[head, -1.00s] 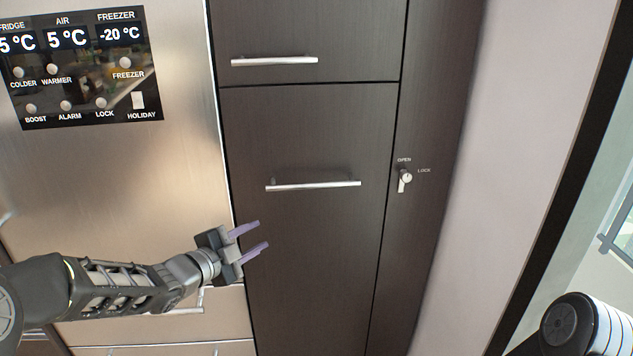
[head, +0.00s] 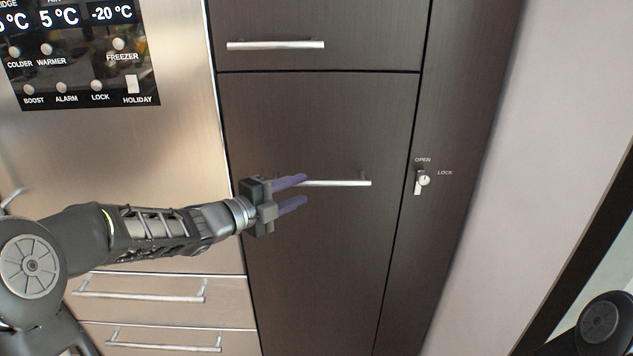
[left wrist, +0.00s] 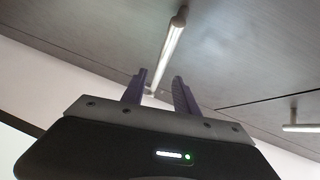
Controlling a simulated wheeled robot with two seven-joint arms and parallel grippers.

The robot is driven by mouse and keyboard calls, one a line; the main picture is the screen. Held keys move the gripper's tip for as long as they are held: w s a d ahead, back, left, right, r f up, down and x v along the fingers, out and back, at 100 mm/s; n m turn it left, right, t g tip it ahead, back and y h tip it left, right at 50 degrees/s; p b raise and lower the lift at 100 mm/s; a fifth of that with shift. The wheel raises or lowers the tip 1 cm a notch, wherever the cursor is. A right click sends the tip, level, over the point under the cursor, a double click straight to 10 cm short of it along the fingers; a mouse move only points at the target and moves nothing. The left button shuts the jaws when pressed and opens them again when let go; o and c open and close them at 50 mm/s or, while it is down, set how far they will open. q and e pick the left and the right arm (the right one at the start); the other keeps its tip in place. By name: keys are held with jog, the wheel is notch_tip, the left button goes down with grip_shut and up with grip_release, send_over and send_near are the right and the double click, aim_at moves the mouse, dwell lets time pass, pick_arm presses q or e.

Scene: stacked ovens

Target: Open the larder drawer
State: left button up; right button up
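The larder drawer (head: 325,255) is a tall dark wood-grain front, and it looks flush with the panels around it. Its silver bar handle (head: 345,183) is horizontal; the left part is hidden behind my left gripper. My left gripper (head: 305,191), with purple fingers, is open in front of the left part of this handle. In the left wrist view the handle (left wrist: 171,45) runs away from the gap between the open fingertips (left wrist: 160,77). I cannot tell whether the fingers touch it. My right gripper is out of view.
A second dark front with a bar handle (head: 275,45) is above. A lock knob (head: 422,180) labelled OPEN and LOCK is on the panel to the right. A steel fridge front with a display (head: 82,50) and lower drawer handles (head: 140,296) are to the left.

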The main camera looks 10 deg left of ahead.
aim_at(312, 185)
pick_arm(q)
jog(key=p+x, duration=0.1)
jog(key=x, duration=0.5)
jog(key=shift+w+d, duration=0.1)
jog(key=shift+w, duration=0.1)
grip_shut()
dwell(1.2)
